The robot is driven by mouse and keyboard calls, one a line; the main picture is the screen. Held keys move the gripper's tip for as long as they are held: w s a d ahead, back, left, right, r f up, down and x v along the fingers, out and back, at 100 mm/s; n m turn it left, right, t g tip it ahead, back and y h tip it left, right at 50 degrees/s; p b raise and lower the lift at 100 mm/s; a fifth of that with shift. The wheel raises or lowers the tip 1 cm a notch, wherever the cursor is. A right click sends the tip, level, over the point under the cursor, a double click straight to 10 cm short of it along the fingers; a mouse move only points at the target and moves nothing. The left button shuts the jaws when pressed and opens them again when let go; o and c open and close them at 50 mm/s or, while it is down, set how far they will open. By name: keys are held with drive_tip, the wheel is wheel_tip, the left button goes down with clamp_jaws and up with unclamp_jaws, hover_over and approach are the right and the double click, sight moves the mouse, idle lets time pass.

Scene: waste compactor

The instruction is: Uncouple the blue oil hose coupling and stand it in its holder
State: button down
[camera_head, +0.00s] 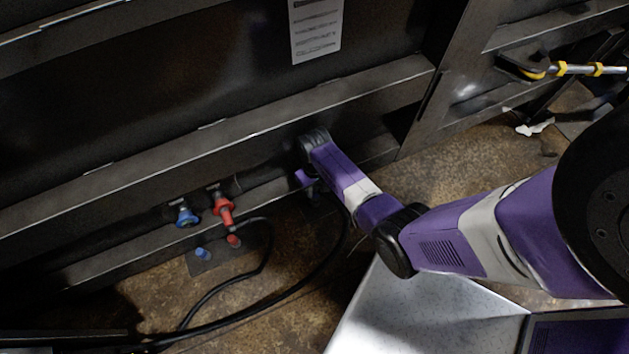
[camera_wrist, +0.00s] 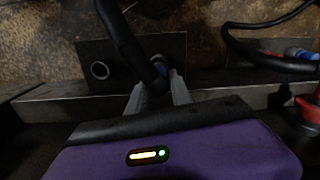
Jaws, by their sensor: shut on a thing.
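My gripper (camera_wrist: 155,92) is shut on the end of a black hose (camera_wrist: 122,40), seen in the wrist view. The coupling on this end is mostly hidden between the fingers and behind the hose. A dark plate (camera_wrist: 88,52) with a round ring (camera_wrist: 99,70) lies just beyond the fingers. A faint bluish part (camera_wrist: 157,57) shows on it behind the hose end; I cannot tell whether the coupling sits in it. In the head view, the blue fitting (camera_head: 184,215) on the machine has no hose visible on it. My gripper (camera_head: 314,192) is low by the frame, right of it.
A red coupling (camera_head: 223,209) with a black hose (camera_head: 262,262) is beside the blue fitting. A blue stub (camera_head: 203,254) and a red stub (camera_head: 234,240) stand below on a floor plate. A steel ledge (camera_wrist: 60,105) runs beneath my fingers. Brown floor lies in front.

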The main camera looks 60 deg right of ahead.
drive_tip(key=shift+f+b, duration=1.15)
drive_tip(key=shift+f, duration=0.4)
idle(0.4)
drive_tip(key=c, duration=1.1)
unclamp_jaws()
drive_tip(key=shift+r, duration=0.1)
drive_tip(key=shift+c, duration=0.3)
wheel_tip(320, 180, up, 7)
drive_tip(key=p, duration=0.7)
